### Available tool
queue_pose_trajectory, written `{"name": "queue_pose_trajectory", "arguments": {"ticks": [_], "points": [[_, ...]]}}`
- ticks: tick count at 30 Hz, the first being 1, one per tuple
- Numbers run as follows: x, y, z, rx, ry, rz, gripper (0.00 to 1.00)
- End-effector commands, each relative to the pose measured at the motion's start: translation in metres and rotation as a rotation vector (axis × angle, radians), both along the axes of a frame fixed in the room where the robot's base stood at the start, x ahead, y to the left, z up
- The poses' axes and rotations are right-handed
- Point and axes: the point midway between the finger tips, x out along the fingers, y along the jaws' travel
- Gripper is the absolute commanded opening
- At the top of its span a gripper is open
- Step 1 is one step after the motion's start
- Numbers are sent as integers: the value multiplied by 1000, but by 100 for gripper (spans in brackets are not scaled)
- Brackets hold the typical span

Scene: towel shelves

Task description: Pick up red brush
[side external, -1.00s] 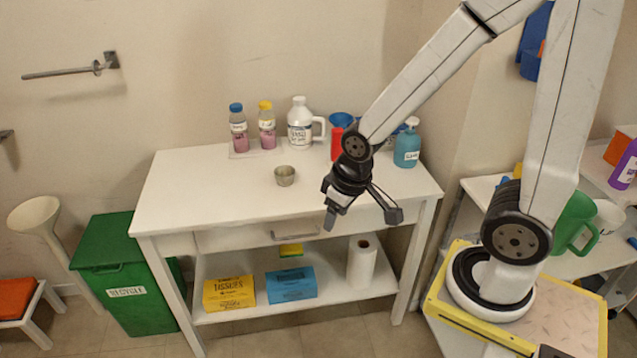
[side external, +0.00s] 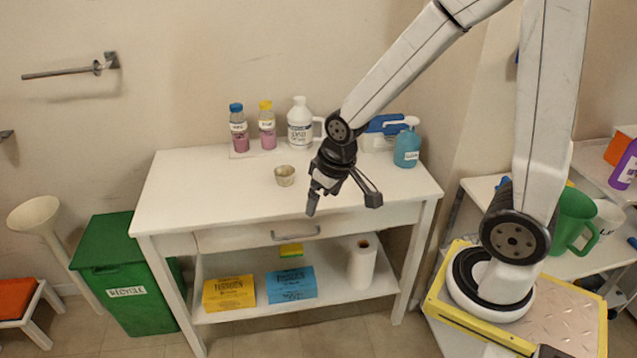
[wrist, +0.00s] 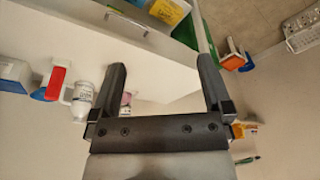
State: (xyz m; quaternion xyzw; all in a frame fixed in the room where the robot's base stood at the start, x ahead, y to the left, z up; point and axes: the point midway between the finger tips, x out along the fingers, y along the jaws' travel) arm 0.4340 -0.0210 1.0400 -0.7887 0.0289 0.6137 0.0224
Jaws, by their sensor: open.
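My gripper (side external: 342,202) is open and empty, above the front edge of the white table, pointing down. Its two fingers also show spread in the wrist view (wrist: 161,64), with nothing between them but table and shelf in the background. I cannot make out a clear red brush. A red object with a blue part (wrist: 55,82) shows at the left of the wrist view, beside the white jug; its kind is unclear. In the side view now my arm hides it.
The white table (side external: 200,195) has a small cup (side external: 285,176), two pink bottles (side external: 238,130), a white jug (side external: 300,125) and a teal pump bottle (side external: 407,147). Tissue boxes (side external: 229,293) and a paper roll (side external: 362,262) stand on the lower shelf. The tabletop's left front is clear.

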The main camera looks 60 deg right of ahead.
Motion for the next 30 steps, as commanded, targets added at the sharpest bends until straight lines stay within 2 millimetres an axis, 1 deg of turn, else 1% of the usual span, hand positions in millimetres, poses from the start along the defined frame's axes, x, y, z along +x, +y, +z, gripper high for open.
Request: {"name": "queue_pose_trajectory", "arguments": {"ticks": [1, 5, 6, 11, 15, 20, 24, 26, 27, 29, 30], "points": [[14, -9, 1, -1, -4, -26, 100], [49, -35, 4, -2, -17, -95, 100], [60, -44, 5, -3, -22, -117, 100], [99, -85, 7, -8, -40, -203, 100], [129, -125, 6, -13, -54, -280, 100], [155, -175, 3, -21, -73, -367, 100], [173, -222, -2, -28, -87, -445, 100], [178, -242, -4, -32, -94, -477, 100], [181, -257, -6, -35, -99, -499, 100], [184, -278, -9, -39, -105, -533, 100], [187, -291, -11, -41, -109, -554, 100]]}}
